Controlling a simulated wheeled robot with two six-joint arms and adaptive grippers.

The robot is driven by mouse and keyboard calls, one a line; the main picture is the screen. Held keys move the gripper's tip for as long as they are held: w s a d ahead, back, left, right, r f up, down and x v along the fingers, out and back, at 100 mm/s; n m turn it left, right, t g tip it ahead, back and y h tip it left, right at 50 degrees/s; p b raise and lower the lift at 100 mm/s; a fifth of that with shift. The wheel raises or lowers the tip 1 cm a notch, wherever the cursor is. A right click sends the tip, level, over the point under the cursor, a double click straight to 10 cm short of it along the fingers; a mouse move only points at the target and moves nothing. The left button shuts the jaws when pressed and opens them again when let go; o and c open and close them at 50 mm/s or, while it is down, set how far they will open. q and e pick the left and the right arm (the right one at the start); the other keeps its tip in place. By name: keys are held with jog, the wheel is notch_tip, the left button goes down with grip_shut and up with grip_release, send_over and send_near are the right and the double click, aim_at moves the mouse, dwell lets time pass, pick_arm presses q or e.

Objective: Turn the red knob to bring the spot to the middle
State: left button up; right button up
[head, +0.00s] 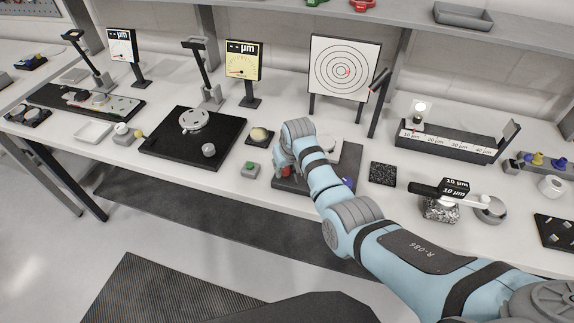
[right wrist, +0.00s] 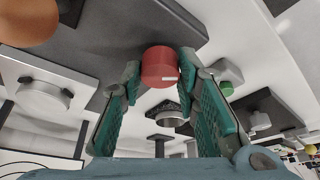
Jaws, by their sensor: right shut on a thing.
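The red knob (right wrist: 158,64) sits between the two green-padded fingers of my right gripper (right wrist: 160,72) in the right wrist view, with a short white mark on its face. The fingers are shut on its sides. In the head view a little of the red knob (head: 286,171) shows on the front left of a dark base plate (head: 290,184), mostly hidden by my right gripper (head: 283,163). The white target board (head: 320,92) with black rings stands behind. A small red spot (head: 347,72) lies close to its middle, slightly right. My left gripper is out of view.
A blue knob (head: 348,184) is at the right of the base plate, close to my right arm. A green button box (head: 250,170) stands to the left. A black speckled block (head: 382,173) lies to the right. Shelf posts rise behind the bench.

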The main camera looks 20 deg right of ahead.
jog(key=m+h, duration=0.1)
jog(key=m, duration=0.1)
jog(key=shift+a+f+m, duration=0.1)
jog(key=shift+m, duration=0.3)
jog(key=shift+m+h+b, duration=0.4)
jog(key=shift+m+b, duration=0.05)
jog(key=shift+m, duration=0.45)
jog(key=shift+w+a+f+m+g+h+b, duration=0.1)
jog(key=shift+m+g+h+b, duration=0.3)
jog(key=shift+m+b, duration=0.65)
jog(key=shift+m+g+h+b, duration=0.35)
jog(key=shift+m+b, duration=0.5)
jog(key=shift+m, duration=0.4)
jog(key=o, duration=1.2)
jog(key=shift+c, duration=0.2)
jog(key=shift+r, duration=0.2)
